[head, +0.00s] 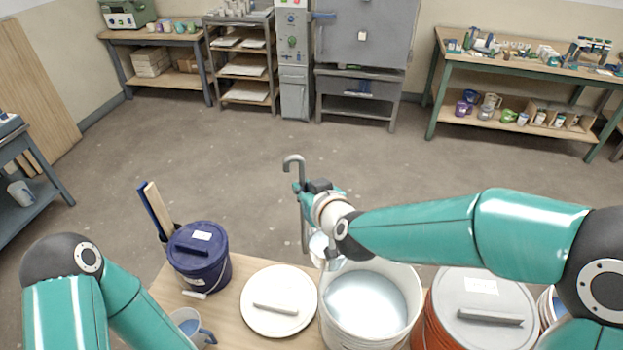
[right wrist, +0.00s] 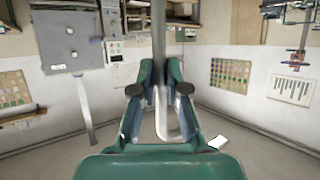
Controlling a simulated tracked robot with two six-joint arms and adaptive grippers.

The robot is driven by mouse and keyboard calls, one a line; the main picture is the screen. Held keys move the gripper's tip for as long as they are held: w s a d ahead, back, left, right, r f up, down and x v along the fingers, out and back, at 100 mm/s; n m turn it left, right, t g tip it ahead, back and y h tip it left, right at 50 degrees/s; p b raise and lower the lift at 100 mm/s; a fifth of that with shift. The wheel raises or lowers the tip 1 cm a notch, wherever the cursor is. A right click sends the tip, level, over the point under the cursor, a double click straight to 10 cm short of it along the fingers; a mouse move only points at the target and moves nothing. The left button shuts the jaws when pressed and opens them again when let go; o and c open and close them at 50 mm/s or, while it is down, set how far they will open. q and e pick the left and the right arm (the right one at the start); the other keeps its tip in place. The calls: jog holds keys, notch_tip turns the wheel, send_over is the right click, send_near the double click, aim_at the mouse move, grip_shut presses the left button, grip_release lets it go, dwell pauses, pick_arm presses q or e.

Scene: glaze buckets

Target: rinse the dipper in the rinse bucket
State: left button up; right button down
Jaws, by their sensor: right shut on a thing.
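The dipper (head: 303,225) is a grey metal rod with a hooked top. It hangs roughly upright from my right gripper (head: 306,190), which is shut on its handle. In the right wrist view the handle (right wrist: 158,35) runs up between the fingers of the gripper (right wrist: 160,93). The dipper's lower end is near the back left rim of an open white bucket (head: 333,332) holding pale bluish liquid (head: 365,302). The arm partly hides that end, so I cannot tell whether it touches the bucket. My left gripper is out of view; only its arm shows.
A round cream lid (head: 258,318) is beside the white bucket. An orange bucket (head: 430,325) with a grey lid (head: 485,295) stands right.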

jog(key=s+d+f+m+t+y+b, duration=0.1)
jog(key=d+b, duration=0.6)
jog(key=b, duration=0.7)
jog(key=s+f+m+t, duration=0.1)
jog(key=s+t, duration=0.1)
jog(key=s, duration=0.1)
jog(key=shift+d+f+y, duration=0.25)
jog(key=shift+d+y, duration=0.1)
jog(key=shift+y, duration=0.05)
dwell(0.5)
dwell(0.3)
